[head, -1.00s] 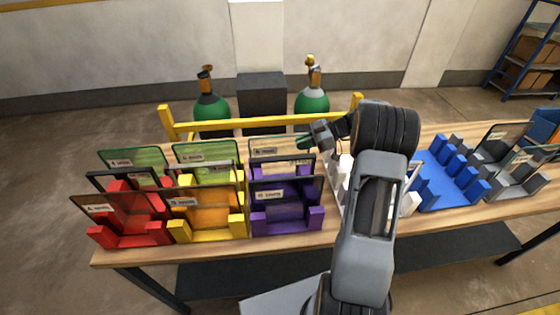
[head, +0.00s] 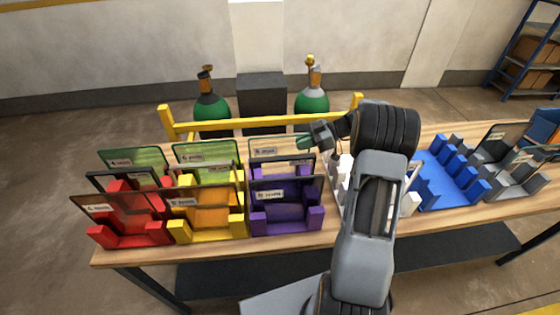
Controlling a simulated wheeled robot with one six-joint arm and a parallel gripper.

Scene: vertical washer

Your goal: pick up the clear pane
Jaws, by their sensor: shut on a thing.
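The clear pane (head: 264,151) stands upright at the back of the purple rack (head: 287,221), with a small label at its upper left. Its lower part is hidden behind the darker panes in front, so I cannot tell whether it touches the rack. My gripper (head: 304,143) reaches in from the right and is shut on the pane's upper right edge. My arm covers part of the table to the right of the rack.
A red rack (head: 130,240) and a yellow rack (head: 207,236) with tinted panes stand close on the left. A blue rack (head: 450,190) and a grey rack (head: 515,187) stand right. A yellow rail (head: 260,125) and green cylinders (head: 312,104) are behind.

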